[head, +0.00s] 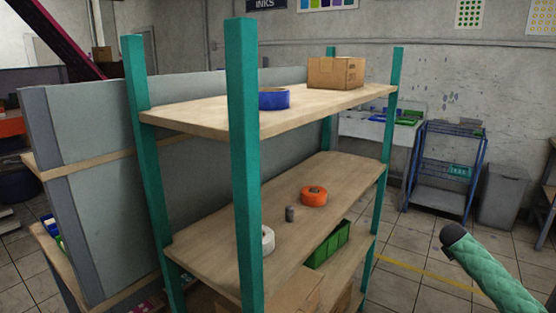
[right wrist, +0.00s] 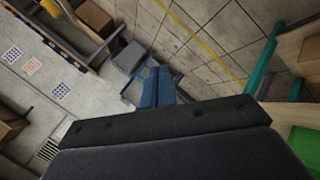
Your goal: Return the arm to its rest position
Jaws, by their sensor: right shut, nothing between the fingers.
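My right arm, in a green quilted sleeve with a dark rounded end, comes in from the lower right corner of the head view. It is in the open aisle to the right of the shelf unit (head: 246,170), apart from it. No fingers show on it in this view. In the right wrist view the dark body of my right gripper (right wrist: 165,122) fills the lower middle. It is shut and empty. My left gripper is in neither view.
The shelf unit has green posts and wooden boards. It holds a cardboard box (head: 336,72), blue tape (head: 273,99), orange tape (head: 313,196), white tape (head: 268,240) and a green crate (head: 329,246). A blue cart (head: 445,165) and grey bin (head: 503,195) stand behind. The tiled aisle is clear.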

